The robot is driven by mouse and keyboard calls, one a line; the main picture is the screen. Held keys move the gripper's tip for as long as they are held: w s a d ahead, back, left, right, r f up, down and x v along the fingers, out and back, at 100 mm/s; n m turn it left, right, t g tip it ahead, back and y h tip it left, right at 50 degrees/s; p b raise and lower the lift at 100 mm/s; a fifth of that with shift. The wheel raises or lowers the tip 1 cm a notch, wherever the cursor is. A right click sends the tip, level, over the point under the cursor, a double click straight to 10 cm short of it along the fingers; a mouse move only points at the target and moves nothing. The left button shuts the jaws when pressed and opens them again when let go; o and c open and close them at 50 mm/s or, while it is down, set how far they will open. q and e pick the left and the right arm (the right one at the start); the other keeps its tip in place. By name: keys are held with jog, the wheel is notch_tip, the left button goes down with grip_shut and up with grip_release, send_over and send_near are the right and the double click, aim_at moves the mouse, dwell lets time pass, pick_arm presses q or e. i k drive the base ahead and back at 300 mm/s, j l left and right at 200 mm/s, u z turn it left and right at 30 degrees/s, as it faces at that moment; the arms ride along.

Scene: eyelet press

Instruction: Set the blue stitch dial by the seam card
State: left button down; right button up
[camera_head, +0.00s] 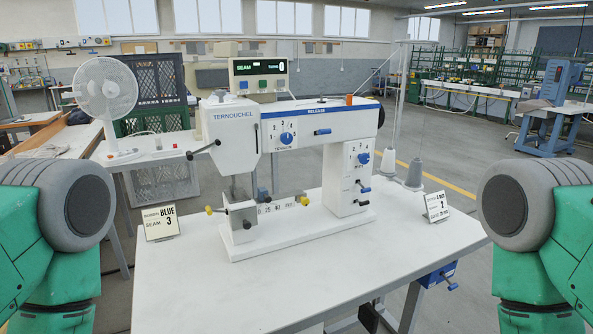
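A white sewing-type machine marked TERNOUCHEL (245,150) stands on the white table. One blue dial (286,138) is on the upper arm, with numbers around it; the label below it looks like TENSION. A second blue dial (363,158) is on the right column, also with numbers; its label is too small to read surely. A seam card (160,222) stands at the table's left edge and reads BLUE, SEAM 3. Another card (436,207) at the right edge shows a 2. My arms show at both sides, but neither gripper is in view.
A display box (258,72) reading SEAM and TURNS sits behind the machine. Thread cones (414,175) stand right of the column. Small levers (215,148) stick out of the machine's head. The table's front (280,285) is bare. A blue box (438,275) hangs under the right edge.

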aim_at(364, 158)
jog(key=i+l, duration=0.1)
jog(key=l, duration=0.3)
jog(key=i+l+u, duration=0.1)
jog(key=l, duration=0.3)
jog(key=i+l, duration=0.1)
jog(key=l, duration=0.35)
